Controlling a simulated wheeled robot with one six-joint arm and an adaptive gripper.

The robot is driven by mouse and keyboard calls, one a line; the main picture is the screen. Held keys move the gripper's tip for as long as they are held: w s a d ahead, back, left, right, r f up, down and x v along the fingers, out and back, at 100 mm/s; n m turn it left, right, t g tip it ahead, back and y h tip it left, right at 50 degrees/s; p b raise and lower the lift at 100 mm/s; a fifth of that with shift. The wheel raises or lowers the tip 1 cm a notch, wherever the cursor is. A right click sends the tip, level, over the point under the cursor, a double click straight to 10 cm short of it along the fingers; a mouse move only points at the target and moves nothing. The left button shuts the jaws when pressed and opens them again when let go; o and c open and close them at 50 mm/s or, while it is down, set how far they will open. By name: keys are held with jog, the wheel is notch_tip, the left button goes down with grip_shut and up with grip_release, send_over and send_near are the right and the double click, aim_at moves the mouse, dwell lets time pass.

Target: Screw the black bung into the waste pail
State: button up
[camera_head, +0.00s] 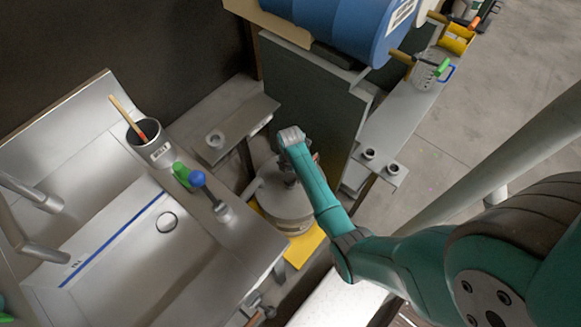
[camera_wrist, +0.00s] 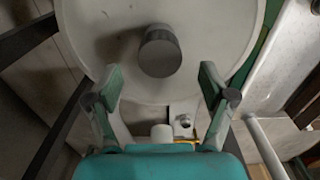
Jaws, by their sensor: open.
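The waste pail (camera_head: 290,212) is a pale round container low between the sink counter and the dark cabinet, partly hidden by my arm. In the wrist view, its pale round top (camera_wrist: 95,35) fills the upper middle. The black bung (camera_wrist: 160,52) shows there as a dark grey short cylinder on that top; I cannot tell whether it is seated or threaded. My gripper (camera_wrist: 160,80) is open and empty, with one finger to the lower left and one to the lower right of the bung. Neither finger visibly touches it. In the head view, my wrist hangs over the pail and hides the bung.
A yellow base (camera_head: 303,247) lies under the pail. The sink counter (camera_head: 235,240) is close on its left, with a cup (camera_head: 148,143) and green and blue handles. A dark cabinet (camera_head: 315,100) under a blue drum (camera_head: 345,22) stands behind. A small shelf (camera_head: 380,172) is to the right.

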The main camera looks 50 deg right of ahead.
aim_at(290, 177)
jog(key=shift+f, duration=2.35)
jog(key=c, duration=1.2)
jog(key=o, duration=1)
jog(key=n, duration=0.7)
